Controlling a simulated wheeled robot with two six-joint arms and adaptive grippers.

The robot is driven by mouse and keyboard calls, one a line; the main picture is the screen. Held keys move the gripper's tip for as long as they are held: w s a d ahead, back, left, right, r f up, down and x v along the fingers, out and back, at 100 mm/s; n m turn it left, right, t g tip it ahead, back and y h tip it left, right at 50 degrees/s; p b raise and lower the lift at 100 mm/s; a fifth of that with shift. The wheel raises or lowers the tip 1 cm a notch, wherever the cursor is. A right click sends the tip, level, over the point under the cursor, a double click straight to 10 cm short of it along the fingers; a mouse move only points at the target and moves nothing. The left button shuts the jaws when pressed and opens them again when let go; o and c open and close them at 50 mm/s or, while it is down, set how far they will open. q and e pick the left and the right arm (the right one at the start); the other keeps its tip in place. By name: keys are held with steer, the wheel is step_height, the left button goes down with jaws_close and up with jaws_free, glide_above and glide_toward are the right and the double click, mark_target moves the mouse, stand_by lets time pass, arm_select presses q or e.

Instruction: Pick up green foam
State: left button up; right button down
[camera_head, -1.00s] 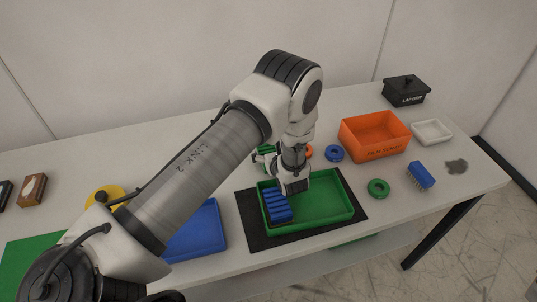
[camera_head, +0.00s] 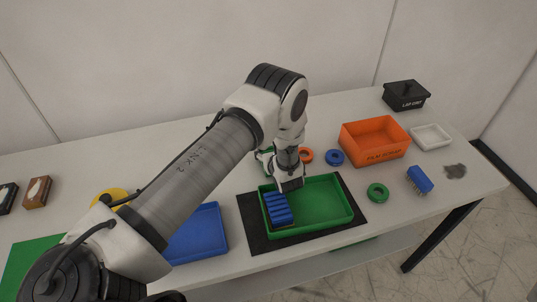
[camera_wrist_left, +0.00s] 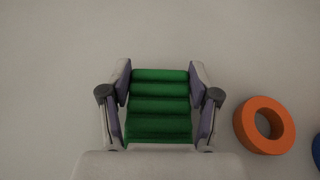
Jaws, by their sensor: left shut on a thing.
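The green foam (camera_wrist_left: 160,105) is a ribbed block between the two fingers of my left gripper (camera_wrist_left: 160,90), which is shut on it in the left wrist view. In the head view my left gripper (camera_head: 265,160) is behind the green tray, and only a small green bit of the foam shows beside it. The rest of the foam is hidden by my arm. My right gripper is not in view.
A green tray (camera_head: 335,219) holding a ribbed blue block (camera_head: 278,209) sits on a black mat (camera_head: 258,239). Orange (camera_wrist_left: 265,125), blue (camera_head: 335,158) and green (camera_head: 378,193) rings lie nearby. An orange bin (camera_head: 375,152) stands to the right, a blue tray (camera_head: 205,235) to the left.

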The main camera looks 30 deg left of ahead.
mark_target(268, 150)
arm_select(q)
steer(key=shift+r+b, duration=0.3)
steer(key=shift+r, duration=0.2)
step_height(268, 150, up, 2)
steer(key=shift+r+b, duration=0.15)
steer(key=shift+b, duration=0.6)
steer(key=d+b, duration=0.1)
steer(key=d, duration=0.3)
steer(key=s+d+b, duration=0.1)
steer(key=d+b, duration=0.1)
steer(key=d, duration=0.3)
steer(key=d+r+b, duration=0.1)
steer(key=d, duration=0.3)
steer(key=shift+s+d, duration=0.15)
steer(key=shift+d, duration=0.1)
steer(key=d+r+p, duration=0.1)
steer(key=d+p, duration=0.1)
steer(key=p, duration=0.8)
steer(key=shift+s+r, duration=0.1)
steer(key=shift+r, duration=0.05)
steer(key=shift+s+d+f+p, duration=0.1)
steer(key=shift+d+f+p, duration=0.15)
steer(key=shift+p, duration=0.4)
